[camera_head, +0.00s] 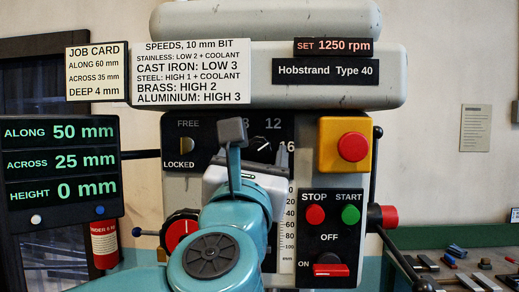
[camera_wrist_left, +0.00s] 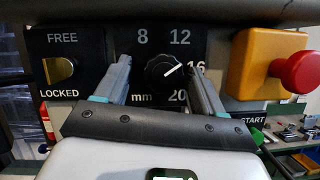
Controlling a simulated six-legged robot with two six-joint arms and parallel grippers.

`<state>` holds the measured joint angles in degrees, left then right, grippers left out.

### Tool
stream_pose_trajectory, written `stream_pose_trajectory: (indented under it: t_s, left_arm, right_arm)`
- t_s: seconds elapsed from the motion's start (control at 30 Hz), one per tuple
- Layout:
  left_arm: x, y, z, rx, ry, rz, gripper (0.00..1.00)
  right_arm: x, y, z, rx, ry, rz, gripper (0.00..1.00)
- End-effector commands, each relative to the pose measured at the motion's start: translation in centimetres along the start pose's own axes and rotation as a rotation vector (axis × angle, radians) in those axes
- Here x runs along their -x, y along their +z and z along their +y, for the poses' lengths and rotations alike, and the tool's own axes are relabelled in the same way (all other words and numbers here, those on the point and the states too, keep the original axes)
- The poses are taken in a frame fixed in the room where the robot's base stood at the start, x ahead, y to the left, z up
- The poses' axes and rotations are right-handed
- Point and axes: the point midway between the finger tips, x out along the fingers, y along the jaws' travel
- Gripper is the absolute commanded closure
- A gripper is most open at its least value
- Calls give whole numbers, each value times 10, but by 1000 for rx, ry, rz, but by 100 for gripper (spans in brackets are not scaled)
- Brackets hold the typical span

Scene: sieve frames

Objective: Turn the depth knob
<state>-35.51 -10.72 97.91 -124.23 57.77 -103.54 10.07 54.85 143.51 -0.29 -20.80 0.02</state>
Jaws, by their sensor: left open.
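The depth knob (camera_wrist_left: 158,75) is a dark round knob with a white pointer, on a black dial plate marked 8, 12, 16, 20 and mm. In the left wrist view the pointer slants up and right, toward the 16 side. In the head view the knob (camera_head: 261,146) shows only partly behind my gripper. My left gripper (camera_wrist_left: 160,65) is open, with one finger on each side of the knob in the wrist view. I cannot tell whether the fingers reach around it. In the head view my left gripper (camera_head: 236,135) covers the dial's left part. My right gripper is not in view.
A lock switch (camera_head: 186,145) reads FREE and LOCKED, at LOCKED. A yellow box with a red button (camera_head: 353,147) stands close right of the dial; a STOP/START panel (camera_head: 329,238) sits below. A display (camera_head: 60,172) is at left. The job card (camera_head: 96,72) reads deep 4 mm.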

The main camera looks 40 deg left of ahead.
Motion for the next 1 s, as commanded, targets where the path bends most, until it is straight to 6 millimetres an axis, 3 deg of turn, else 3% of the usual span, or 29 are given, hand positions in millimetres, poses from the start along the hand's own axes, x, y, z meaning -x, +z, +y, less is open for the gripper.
stream_pose_trajectory:
  t_s: [0.2,0.37,0.73,1.0]
  left_arm:
    - [0,0,0,0,-1,0,35]
    - [0,0,0,0,-1,0,87]
    - [1,-3,-1,35,14,3,87]
    - [2,-5,-4,186,76,4,87]
  right_arm:
    - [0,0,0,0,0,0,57]
    - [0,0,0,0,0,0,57]
    - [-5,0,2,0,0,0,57]
    - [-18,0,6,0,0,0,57]
